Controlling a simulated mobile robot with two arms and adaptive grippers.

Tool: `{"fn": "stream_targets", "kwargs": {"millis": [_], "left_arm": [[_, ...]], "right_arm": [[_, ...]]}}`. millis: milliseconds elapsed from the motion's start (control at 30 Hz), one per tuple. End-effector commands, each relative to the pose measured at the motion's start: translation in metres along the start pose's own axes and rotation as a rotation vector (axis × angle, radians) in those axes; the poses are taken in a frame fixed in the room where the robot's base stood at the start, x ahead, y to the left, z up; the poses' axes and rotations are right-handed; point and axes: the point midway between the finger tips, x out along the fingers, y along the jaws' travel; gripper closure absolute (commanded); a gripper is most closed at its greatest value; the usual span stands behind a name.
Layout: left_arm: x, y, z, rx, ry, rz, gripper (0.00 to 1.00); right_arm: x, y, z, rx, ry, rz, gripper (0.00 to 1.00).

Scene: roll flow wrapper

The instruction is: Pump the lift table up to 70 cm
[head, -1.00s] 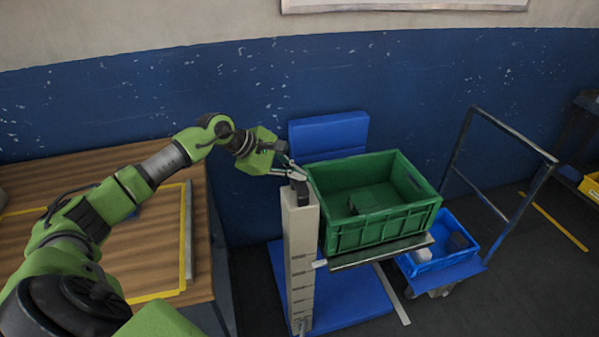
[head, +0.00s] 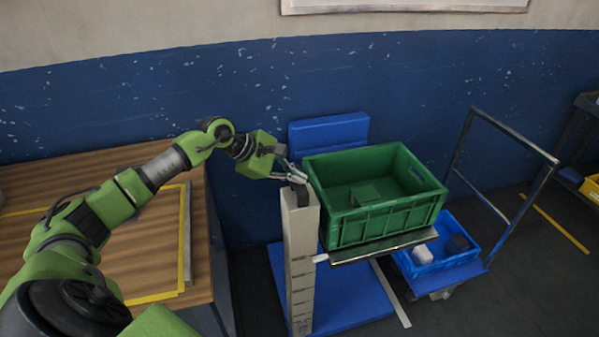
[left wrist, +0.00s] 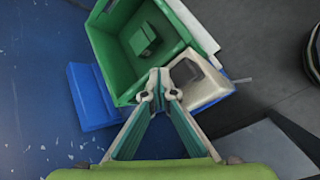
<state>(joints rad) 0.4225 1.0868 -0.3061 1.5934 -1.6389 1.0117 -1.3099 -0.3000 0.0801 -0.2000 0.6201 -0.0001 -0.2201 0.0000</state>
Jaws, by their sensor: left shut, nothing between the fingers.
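The lift table is a blue frame with a beige column (head: 300,255) that has marks down its front and a thin platform (head: 385,247) on its right side. A green crate (head: 385,222) sits on the platform with a small green block (head: 366,193) inside. My left gripper (head: 303,180) is shut with nothing in it, at the dark top of the column beside the crate. In the left wrist view its fingertips (left wrist: 159,88) meet by the beige column top (left wrist: 197,83). Whether they touch it I cannot tell. My right gripper is not in view.
A wooden workbench (head: 150,240) with yellow lines stands at the left. A blue cart with a metal handle (head: 512,165) stands at the right, carrying a blue crate (head: 430,265). A blue wall is behind. Dark floor is clear at the lower right.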

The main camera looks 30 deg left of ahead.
Motion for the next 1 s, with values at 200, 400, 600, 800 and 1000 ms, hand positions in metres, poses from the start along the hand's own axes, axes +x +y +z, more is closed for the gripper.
{"fn": "stream_targets", "kwargs": {"millis": [200,400,600,800,1000], "left_arm": [[-0.001,0.0,0.0,-0.001,0.002,-0.005,1.0],[-0.009,0.006,0.006,0.0,0.003,-0.004,1.0],[-0.018,0.013,0.012,0.001,0.003,-0.002,1.0],[-0.026,0.019,0.018,-0.001,0.002,-0.002,1.0],[-0.035,0.026,0.025,0.0,0.001,-0.002,1.0]], "right_arm": [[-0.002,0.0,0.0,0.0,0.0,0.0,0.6],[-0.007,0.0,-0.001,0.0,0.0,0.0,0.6],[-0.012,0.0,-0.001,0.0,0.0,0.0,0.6],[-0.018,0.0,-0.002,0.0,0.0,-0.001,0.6],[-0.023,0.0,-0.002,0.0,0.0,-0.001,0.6]]}}
